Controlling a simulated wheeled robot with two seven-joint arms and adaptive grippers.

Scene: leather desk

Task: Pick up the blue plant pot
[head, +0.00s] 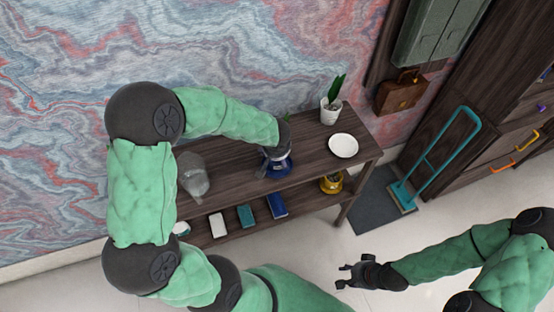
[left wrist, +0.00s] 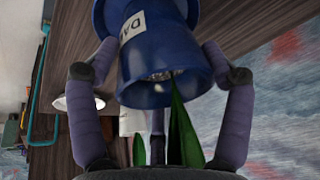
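The blue plant pot (head: 275,166) is at the shelf unit's top, near its front edge, in the head view. My left gripper (head: 280,150) reaches down over it from above. In the left wrist view the pot (left wrist: 165,65) has a white label, and green leaves show at its opening. My left gripper's fingers (left wrist: 160,65) lie against both sides of the pot and look shut on it. I cannot tell whether the pot is lifted. My right gripper (head: 345,276) is open and empty over the floor, away from the shelf.
On the shelf unit's top (head: 307,150) stand a white potted plant (head: 330,108), a white plate (head: 343,146) and a clear glass vessel (head: 193,175). Books (head: 246,215) and a yellow pot (head: 331,184) are on the lower shelf.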

